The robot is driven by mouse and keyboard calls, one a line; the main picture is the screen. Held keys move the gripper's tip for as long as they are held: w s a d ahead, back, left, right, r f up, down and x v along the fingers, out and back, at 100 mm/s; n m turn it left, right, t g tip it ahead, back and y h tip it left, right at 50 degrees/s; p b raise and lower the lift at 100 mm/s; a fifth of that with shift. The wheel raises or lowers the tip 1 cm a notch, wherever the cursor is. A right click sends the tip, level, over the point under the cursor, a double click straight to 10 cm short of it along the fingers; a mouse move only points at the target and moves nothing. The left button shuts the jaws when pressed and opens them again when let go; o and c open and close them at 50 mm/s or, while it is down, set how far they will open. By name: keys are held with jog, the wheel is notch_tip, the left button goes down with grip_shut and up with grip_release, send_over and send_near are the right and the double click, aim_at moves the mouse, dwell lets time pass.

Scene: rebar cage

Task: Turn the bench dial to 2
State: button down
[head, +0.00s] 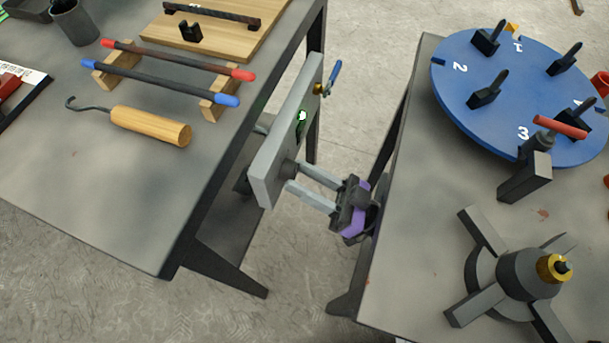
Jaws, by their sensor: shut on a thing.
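My gripper (302,183), with grey fingers and a black and purple body, reaches left across the gap between two tables. Its fingers are shut on a dark round knob (287,169) on the grey upright panel (274,165) beside the left table. The fingers partly cover the knob, and its setting cannot be read. A blue round disc (475,103) on the right table bears white numbers, with 1 at the back, 2 at the left and 3 at the front. Several black upright pieces stand on it. My gripper is apart from this disc.
The left table holds rods on wooden supports (219,106), a wooden-handled hook (150,126) and a wooden board (225,38).

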jog(key=shift+s+m, duration=0.1)
jog(key=shift+m, duration=0.2)
jog(key=m+t+h, duration=0.1)
jog(key=m, duration=0.2)
jog(key=m+t+h+p, duration=0.1)
jog(key=m, duration=0.1)
jog(key=shift+s+a+r+m+t, duration=0.1)
jog(key=shift+s+r+m+t, duration=0.1)
jog(key=shift+m+t, duration=0.15)
jog(key=shift+m+t+h+p, duration=0.5)
jog(key=shift+m+p, duration=0.2)
jog(key=shift+m, duration=0.95)
jog(key=c, duration=0.9)
grip_release()
